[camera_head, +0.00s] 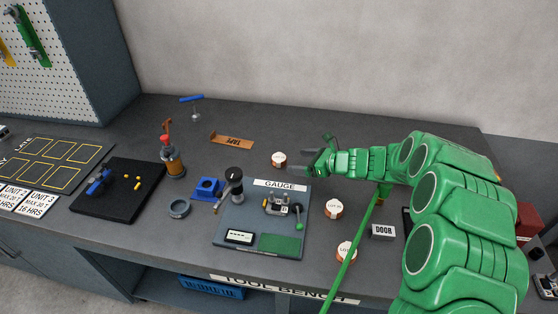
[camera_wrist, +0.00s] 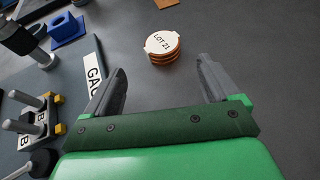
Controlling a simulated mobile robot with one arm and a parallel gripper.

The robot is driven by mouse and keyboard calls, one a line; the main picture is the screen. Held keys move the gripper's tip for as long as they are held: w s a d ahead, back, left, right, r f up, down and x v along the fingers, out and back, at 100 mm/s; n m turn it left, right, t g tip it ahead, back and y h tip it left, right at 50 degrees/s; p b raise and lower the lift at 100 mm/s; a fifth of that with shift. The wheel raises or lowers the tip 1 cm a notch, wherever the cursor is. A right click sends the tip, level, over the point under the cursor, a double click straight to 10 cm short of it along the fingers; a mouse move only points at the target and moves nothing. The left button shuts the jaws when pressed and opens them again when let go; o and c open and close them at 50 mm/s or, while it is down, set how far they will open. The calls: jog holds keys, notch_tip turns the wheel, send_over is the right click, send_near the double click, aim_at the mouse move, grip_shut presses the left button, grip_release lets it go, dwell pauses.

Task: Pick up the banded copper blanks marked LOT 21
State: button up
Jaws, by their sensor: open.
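The banded copper blanks marked LOT 21 (camera_wrist: 163,46) are a short round stack with a white top label and copper-orange edges. In the head view the stack (camera_head: 279,157) stands on the dark bench, behind the GAUGE sign. My gripper (camera_head: 312,165) is just right of it, pointing left toward it. In the wrist view my gripper (camera_wrist: 163,66) is open and empty, with the stack beyond the fingertips and centred between them. The fingers do not appear to touch it.
Two similar labelled stacks (camera_head: 333,208) (camera_head: 346,251) stand nearer the front. The gauge board (camera_head: 231,222) and its GAUGE sign (camera_head: 281,185) are left of my arm. A DOOR block (camera_head: 383,231) lies below it. The bench behind the stack is mostly clear, with a TAPE plate (camera_head: 232,140).

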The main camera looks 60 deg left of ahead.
aim_at(281, 158)
jog(key=shift+r+x, duration=0.1)
jog(key=shift+x, duration=1.95)
jog(key=shift+r+x, duration=0.15)
jog(key=shift+x, duration=1.9)
jog(key=shift+w+a, duration=0.15)
jog(key=shift+w, duration=0.05)
jog(key=c, duration=1.2)
jog(key=shift+c, duration=0.3)
jog(key=shift+r, duration=0.7)
jog(key=s+d+r, duration=0.6)
jog(key=d+r, duration=0.5)
jog(key=d, duration=0.1)
jog(key=shift+s+d+r, duration=0.15)
jog(key=shift+d+r, duration=0.15)
